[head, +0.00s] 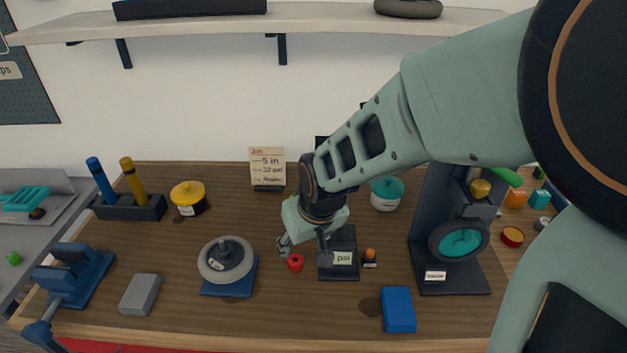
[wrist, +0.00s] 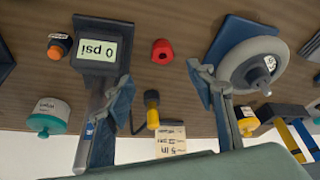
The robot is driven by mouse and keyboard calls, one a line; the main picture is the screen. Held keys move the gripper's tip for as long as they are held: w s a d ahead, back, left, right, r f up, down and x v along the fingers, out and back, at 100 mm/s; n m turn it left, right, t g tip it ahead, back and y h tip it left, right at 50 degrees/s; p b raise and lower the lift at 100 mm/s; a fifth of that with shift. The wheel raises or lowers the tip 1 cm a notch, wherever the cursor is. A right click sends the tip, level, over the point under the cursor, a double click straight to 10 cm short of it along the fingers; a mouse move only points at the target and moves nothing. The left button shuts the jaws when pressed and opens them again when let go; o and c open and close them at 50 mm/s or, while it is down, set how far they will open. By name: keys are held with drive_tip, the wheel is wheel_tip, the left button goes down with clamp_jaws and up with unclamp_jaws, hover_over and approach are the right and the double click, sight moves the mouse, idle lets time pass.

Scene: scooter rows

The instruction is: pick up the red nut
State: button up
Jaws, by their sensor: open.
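The red nut (head: 296,263) lies on the wooden bench between the wheel on its blue stand and the dark gauge stand. It also shows in the wrist view (wrist: 162,51), at the top middle, with bare wood around it. My gripper (head: 303,246) is open and empty, pointing down just behind and above the nut. In the wrist view its two fingers (wrist: 157,85) are spread wide, and the nut appears beyond their tips, apart from both.
The gauge stand (head: 338,266) is close on the right, with an orange-topped piece (head: 370,255) beside it. The wheel (head: 227,260) is close on the left. A blue block (head: 398,310) and grey block (head: 140,294) lie nearer the front. Bare wood lies in front of the nut.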

drive_tip(key=a, duration=0.1)
drive_tip(key=b, duration=0.4)
approach(296, 259)
drive_tip(key=f, duration=0.1)
drive_tip(key=a+f, duration=0.1)
drive_tip(key=shift+s+f, duration=0.15)
drive_tip(key=shift+f, duration=0.1)
drive_tip(key=shift+b+x, duration=1.5)
drive_tip(key=shift+x, duration=1.15)
drive_tip(key=shift+d+r, duration=0.1)
drive_tip(key=shift+d, duration=0.1)
drive_tip(key=c, duration=1.1)
drive_tip(key=shift+r, duration=0.1)
